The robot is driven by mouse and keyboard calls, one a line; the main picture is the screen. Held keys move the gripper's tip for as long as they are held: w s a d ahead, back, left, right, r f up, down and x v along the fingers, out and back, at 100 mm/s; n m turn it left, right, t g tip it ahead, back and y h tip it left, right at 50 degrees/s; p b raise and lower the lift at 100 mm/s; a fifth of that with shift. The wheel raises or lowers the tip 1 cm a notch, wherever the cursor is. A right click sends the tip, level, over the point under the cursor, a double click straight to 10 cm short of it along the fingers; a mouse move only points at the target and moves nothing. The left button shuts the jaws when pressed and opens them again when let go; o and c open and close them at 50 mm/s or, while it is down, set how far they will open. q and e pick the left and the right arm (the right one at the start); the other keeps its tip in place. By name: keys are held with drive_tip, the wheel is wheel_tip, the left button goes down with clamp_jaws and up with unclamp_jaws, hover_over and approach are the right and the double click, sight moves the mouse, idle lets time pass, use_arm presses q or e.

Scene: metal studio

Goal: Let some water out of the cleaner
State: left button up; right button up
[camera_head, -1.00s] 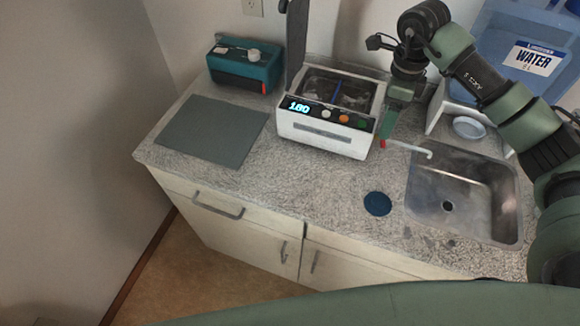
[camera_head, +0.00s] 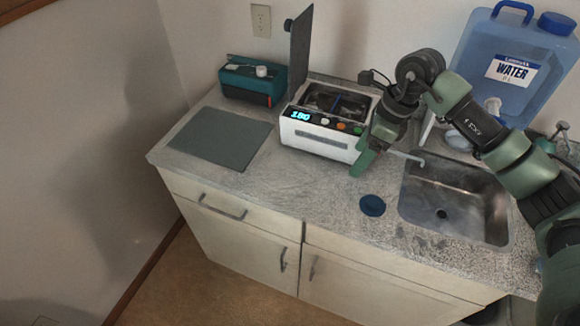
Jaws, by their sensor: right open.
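The cleaner (camera_head: 318,146) is a white box on the counter, with a lit display reading 180, coloured buttons and an open basin. Its dark lid (camera_head: 300,48) stands upright. My right gripper (camera_head: 363,162) is open, with its green fingers pointing down at the cleaner's right front corner. It hides that corner; whether it touches anything there I cannot tell. A pale spout (camera_head: 408,156) extends from behind the gripper toward the sink (camera_head: 408,205). The red part near the spout's base is hidden now. My left gripper is not in view.
A blue water jug (camera_head: 478,62) stands behind the sink. A teal device (camera_head: 245,79) sits at the back left. A grey mat (camera_head: 220,138) and a round blue disc (camera_head: 372,205) lie on the counter (camera_head: 300,195). The counter front is mostly clear.

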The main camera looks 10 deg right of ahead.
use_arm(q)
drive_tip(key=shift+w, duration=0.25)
use_arm(e)
drive_tip(key=s+a+r+y, duration=0.1)
drive_tip(key=a+y, duration=0.3)
drive_tip(key=a, duration=0.4)
drive_tip(key=s+a+r+t+y, duration=0.1)
drive_tip(key=s+a+r+y, duration=0.1)
drive_tip(key=a, duration=0.7)
drive_tip(key=shift+r+m+y, duration=0.2)
drive_tip(key=shift+m+y, duration=0.2)
drive_tip(key=shift+y, duration=0.5)
